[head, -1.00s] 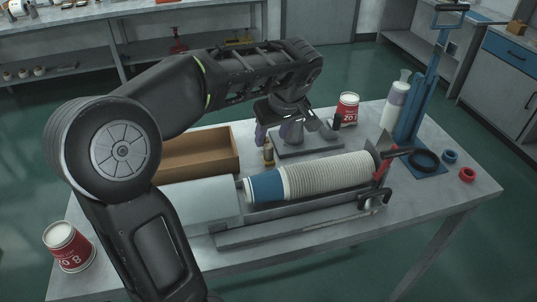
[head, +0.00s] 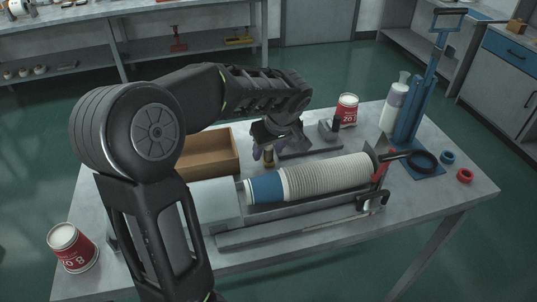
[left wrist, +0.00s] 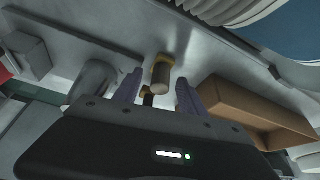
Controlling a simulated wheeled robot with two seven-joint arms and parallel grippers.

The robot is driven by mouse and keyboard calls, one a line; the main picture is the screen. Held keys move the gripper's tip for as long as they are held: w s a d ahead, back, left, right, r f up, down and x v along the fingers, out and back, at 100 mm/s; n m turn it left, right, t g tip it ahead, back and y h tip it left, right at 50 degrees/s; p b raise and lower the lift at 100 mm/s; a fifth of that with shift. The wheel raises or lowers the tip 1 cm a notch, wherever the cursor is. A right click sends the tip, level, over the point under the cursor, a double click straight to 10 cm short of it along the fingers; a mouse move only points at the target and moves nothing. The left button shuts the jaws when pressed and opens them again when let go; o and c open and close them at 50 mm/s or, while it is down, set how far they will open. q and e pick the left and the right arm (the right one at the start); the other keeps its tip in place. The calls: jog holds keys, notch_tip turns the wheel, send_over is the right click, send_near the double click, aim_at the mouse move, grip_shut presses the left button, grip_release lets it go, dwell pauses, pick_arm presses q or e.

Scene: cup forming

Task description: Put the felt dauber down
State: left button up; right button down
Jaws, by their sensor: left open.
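The felt dauber (head: 268,158), small with a tan end and a yellowish band, is upright on the table behind the row of cups. In the left wrist view the dauber (left wrist: 161,72) shows between the two purple fingers, with space on both sides. My left gripper (head: 269,147) is open with its fingers pointing down around the dauber. The gripper also fills the lower part of the left wrist view (left wrist: 160,78). My right gripper is in neither view.
A brown open box (head: 208,154) stands just left of the dauber. The stack of cups (head: 325,176) lies in a metal trough in front. A grey block (head: 328,131) and a red-white can (head: 347,109) are to the right. A blue press (head: 410,120) stands farther right.

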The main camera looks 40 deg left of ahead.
pick_arm(q)
jog(key=shift+c, duration=0.2)
dwell(0.3)
grip_shut()
dwell(0.3)
